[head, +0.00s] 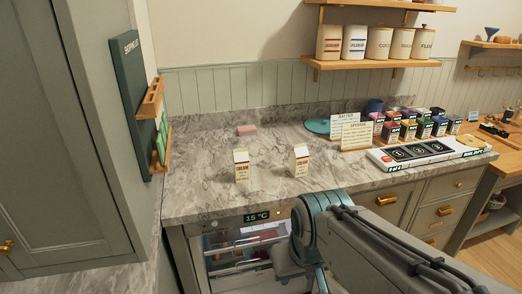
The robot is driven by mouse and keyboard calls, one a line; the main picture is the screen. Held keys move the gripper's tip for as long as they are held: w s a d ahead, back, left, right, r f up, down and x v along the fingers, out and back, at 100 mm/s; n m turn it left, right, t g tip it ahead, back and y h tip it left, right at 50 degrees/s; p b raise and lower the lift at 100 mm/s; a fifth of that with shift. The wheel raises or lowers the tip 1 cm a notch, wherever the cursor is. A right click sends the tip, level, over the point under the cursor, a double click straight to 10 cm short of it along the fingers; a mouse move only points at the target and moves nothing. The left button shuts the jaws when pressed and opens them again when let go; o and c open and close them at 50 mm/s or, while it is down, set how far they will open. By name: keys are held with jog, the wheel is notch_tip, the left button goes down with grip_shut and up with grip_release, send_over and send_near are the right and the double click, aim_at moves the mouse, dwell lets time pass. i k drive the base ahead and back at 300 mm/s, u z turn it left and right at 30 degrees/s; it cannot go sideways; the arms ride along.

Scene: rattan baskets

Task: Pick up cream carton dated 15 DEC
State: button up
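Two small cream cartons with pale gable tops stand upright and apart on the grey marble counter (205,195). The left carton (241,166) is near the middle of the counter's left half. The right carton (300,161) stands a short way to its right. Both bear dark lettering and small print, but the dates are too small to read, so I cannot tell which says 15 DEC. My arm comes in from the lower right and bends down in front of the counter, below the cartons. My gripper is not in view.
Below is a glass-fronted fridge reading 15 °C (257,217). A tall cabinet (55,130) stands left.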

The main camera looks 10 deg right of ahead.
aim_at(299, 156)
jog(key=z, duration=0.05)
jog(key=i, duration=0.95)
jog(key=z, duration=0.25)
